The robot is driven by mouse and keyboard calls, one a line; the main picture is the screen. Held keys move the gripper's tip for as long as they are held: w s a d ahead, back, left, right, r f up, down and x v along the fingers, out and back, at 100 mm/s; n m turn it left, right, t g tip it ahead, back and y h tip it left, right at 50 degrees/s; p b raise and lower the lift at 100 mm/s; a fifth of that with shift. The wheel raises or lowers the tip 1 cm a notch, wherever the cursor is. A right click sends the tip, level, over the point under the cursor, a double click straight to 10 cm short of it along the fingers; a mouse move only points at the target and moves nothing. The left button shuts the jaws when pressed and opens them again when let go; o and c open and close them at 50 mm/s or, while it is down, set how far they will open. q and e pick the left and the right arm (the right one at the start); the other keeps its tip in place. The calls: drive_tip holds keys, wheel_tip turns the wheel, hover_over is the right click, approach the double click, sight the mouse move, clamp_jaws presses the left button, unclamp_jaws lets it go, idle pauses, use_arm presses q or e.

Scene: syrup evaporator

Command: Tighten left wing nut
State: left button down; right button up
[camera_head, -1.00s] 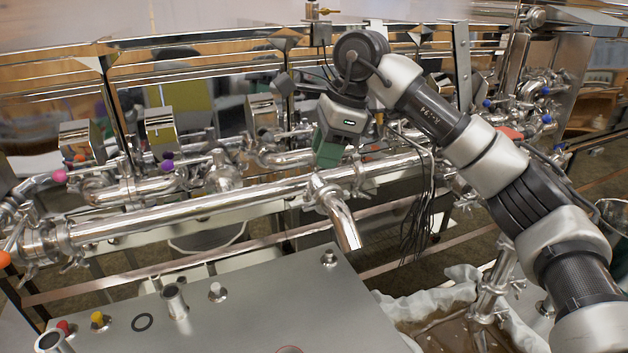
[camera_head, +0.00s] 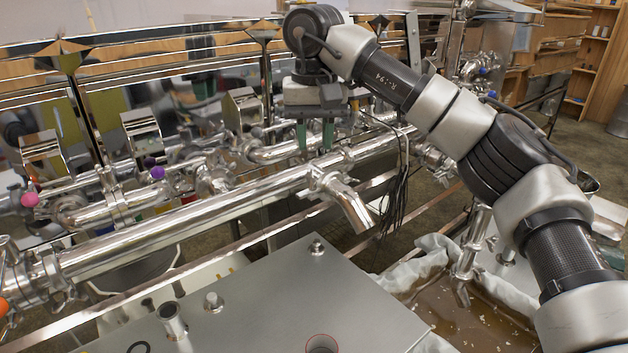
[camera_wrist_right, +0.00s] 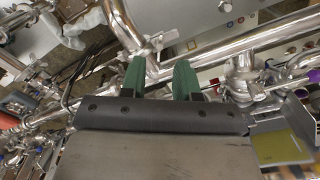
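My right gripper (camera_head: 314,138) points down above the long steel pipe (camera_head: 190,222), close to the T-joint with the downturned spout (camera_head: 352,206). Its two green fingers are apart with nothing between them; the wrist view shows the same gap (camera_wrist_right: 160,70). A clamp with a small wing nut (camera_wrist_right: 155,42) lies just beyond the fingertips in the wrist view, beside the spout joint. In the head view, this clamp (camera_head: 317,178) is small, and its wing nut's turn is hard to tell. I cannot tell which wing nut is the left one. My left gripper is not in view.
A steel table (camera_head: 270,300) with short fittings stands in front of the pipe. Valves with coloured knobs, such as a purple one (camera_head: 157,172), and upright metal boxes (camera_head: 142,135) crowd behind it. A basin of brown liquid (camera_head: 470,315) is at lower right.

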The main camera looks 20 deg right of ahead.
sight(314, 183)
wheel_tip(314, 183, down, 8)
drive_tip(key=shift+f+p, duration=0.2)
drive_tip(key=shift+p, duration=0.45)
drive_tip(key=shift+a, duration=0.1)
drive_tip(key=shift+r, duration=0.1)
clamp_jaws()
